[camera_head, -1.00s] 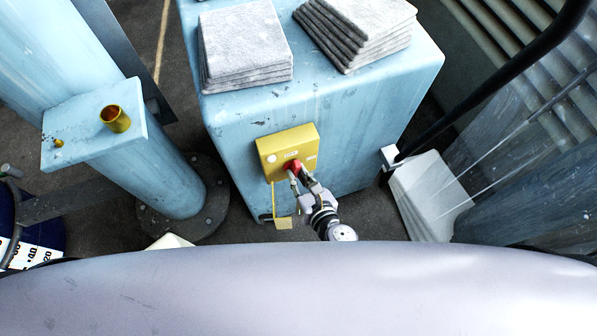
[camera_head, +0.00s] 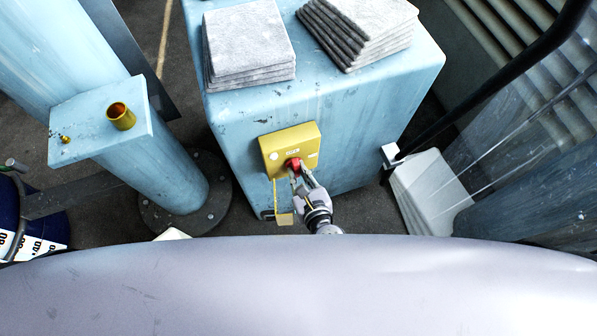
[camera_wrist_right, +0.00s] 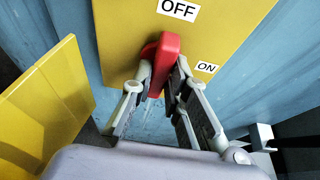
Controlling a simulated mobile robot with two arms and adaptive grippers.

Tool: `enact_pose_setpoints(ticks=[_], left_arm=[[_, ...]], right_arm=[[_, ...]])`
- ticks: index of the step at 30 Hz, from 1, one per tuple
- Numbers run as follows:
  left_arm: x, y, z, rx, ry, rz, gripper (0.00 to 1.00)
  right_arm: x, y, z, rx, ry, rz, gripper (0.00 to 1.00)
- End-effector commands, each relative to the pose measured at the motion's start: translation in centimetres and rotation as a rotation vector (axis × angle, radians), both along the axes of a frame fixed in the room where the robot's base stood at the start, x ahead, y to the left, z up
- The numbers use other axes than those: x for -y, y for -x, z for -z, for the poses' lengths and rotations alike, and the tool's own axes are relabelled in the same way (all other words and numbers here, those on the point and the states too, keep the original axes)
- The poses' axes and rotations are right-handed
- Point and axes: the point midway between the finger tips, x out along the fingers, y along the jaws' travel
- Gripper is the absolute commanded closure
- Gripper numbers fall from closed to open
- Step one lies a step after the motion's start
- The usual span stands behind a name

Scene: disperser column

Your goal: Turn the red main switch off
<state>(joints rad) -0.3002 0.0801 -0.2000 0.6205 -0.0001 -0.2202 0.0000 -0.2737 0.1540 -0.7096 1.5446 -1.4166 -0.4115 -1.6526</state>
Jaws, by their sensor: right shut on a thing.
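The red main switch (camera_head: 293,164) is a red handle on a yellow box (camera_head: 289,146) on the side of a light blue block. In the right wrist view the red handle (camera_wrist_right: 163,62) stands nearly upright. Its upper end lies just below the OFF label (camera_wrist_right: 179,10), and the ON label (camera_wrist_right: 206,67) is to its right. My right gripper (camera_head: 302,178) is at the switch. In the right wrist view its fingers (camera_wrist_right: 157,85) are shut on the handle, one on each side, and hide part of it. My left gripper is not in view.
A yellow flap (camera_wrist_right: 45,105) stands left of the box in the right wrist view. Stacks of grey sheets (camera_head: 248,40) lie on the blue block (camera_head: 345,110). A blue post (camera_head: 165,165) stands at left, and a black bar (camera_head: 490,85) crosses at right.

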Motion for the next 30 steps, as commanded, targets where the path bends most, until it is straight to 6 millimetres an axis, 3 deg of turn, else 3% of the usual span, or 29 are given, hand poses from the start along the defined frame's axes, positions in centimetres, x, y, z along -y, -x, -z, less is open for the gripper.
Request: enact_pose_setpoints(ticks=[9, 20, 30], left_arm=[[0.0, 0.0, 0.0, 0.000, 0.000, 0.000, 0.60], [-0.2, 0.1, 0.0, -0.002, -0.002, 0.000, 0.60], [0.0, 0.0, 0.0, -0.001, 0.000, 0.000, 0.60]], right_arm=[[0.0, 0.0, 0.1, 0.000, 0.002, -0.001, 0.66], [0.1, 0.4, -0.1, -0.001, 0.000, -0.001, 0.65], [1.9, 5.9, -2.3, -0.004, 0.000, -0.003, 0.65]])
